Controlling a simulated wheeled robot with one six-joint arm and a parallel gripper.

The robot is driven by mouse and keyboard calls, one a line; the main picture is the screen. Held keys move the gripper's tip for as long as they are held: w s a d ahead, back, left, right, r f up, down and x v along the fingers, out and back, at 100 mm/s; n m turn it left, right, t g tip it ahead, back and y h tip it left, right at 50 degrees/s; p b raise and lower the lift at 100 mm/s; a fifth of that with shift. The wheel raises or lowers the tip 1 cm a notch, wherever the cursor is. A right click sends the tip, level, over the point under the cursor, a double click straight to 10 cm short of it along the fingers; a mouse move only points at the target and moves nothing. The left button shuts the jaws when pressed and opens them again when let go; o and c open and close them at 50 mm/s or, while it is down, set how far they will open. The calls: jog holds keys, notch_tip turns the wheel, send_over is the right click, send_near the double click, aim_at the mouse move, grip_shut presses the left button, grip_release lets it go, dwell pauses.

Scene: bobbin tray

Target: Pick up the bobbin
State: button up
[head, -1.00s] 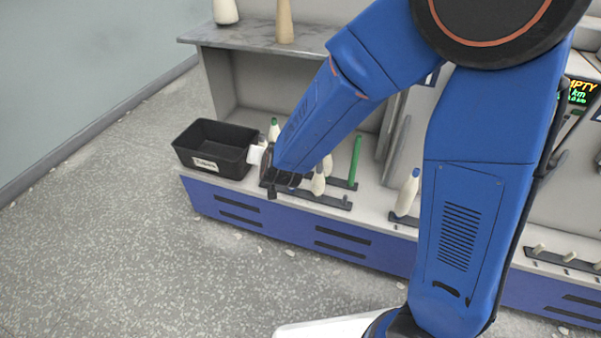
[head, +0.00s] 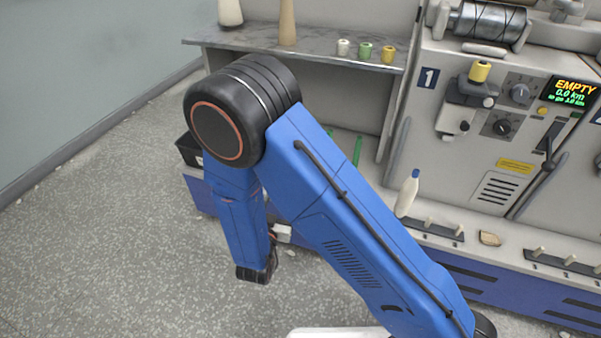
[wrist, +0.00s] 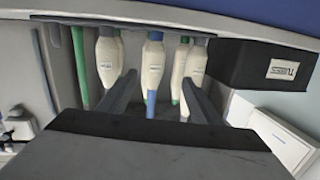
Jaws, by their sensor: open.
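In the wrist view several cream bobbins with printed labels stand in a row. The middle bobbin (wrist: 153,62) has a blue tube end and shows between my finger tips. Another bobbin (wrist: 109,60) is left of it, and others stand close together on its right. My gripper (wrist: 160,84) is open and empty, its two dark fingers apart and pointing at the row. I cannot tell how far the tips are from the bobbins. In the head view my arm covers most of the row, and the finger tips are hidden. The task does not say which bobbin.
A black bin (wrist: 260,65) with a label stands right of the row in the wrist view. A bare green tube (wrist: 80,70) stands left. In the head view a lone bobbin (head: 408,194) stands by the machine, and small spools (head: 365,51) sit on the upper shelf.

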jog(key=shift+t, duration=0.4)
jog(key=x, duration=0.5)
jog(key=d+x, duration=0.1)
jog(key=x, duration=1)
jog(key=shift+s+d+f, duration=0.2)
jog(key=shift+f, duration=0.15)
jog(key=c, duration=1.1)
